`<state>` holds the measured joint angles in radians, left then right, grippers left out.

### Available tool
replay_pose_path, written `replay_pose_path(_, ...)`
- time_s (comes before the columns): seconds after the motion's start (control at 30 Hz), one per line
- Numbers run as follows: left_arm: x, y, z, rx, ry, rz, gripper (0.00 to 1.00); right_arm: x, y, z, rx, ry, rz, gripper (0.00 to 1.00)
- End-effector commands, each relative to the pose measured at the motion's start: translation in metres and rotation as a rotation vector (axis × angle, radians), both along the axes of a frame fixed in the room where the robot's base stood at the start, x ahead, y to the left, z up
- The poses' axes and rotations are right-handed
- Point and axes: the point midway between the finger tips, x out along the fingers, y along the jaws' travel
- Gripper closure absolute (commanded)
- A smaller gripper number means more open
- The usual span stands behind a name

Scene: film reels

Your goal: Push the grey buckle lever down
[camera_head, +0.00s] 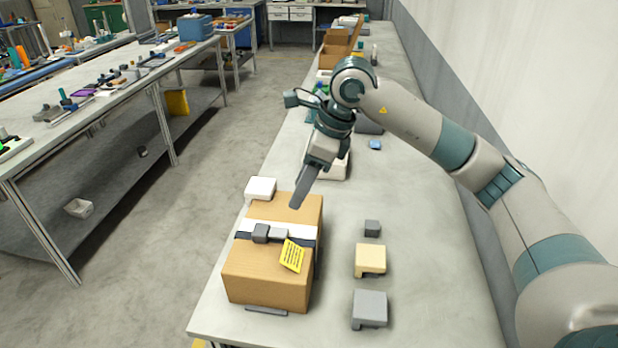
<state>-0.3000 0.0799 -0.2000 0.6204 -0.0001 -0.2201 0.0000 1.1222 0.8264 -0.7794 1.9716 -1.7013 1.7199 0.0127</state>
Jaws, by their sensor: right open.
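A wooden-looking box (265,285) stands near the front end of the grey bench. A white band and a dark strap (303,241) run across its top. The grey buckle (262,233) sits on the strap near the middle of the box; its lever is too small to tell apart clearly from the buckle body. My right gripper (297,203) points down over the far part of the box, behind and to the right of the buckle and apart from it. Its fingers overlap in this view, with nothing seen between them. My left gripper is out of view.
A yellow printed tag (292,256) hangs at the strap's right side. A white block (260,188) is at the box's far left corner. A small dark block (372,228), a tan block (370,259) and a grey block (370,308) stand to the right, with clear bench around them.

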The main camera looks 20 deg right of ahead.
Motion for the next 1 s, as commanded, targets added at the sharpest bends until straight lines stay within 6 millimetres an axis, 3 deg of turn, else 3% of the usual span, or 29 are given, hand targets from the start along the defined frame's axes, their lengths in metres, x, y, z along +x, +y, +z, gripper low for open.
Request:
replay_pose_path(0.3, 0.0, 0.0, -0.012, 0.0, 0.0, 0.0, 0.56, -0.008, -0.012, 0.035, 0.0, -0.001, 0.0, 0.56)
replay_pose_path(1.0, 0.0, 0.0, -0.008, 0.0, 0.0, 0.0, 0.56, -0.009, -0.012, 0.042, 0.0, 0.0, 0.0, 0.56)
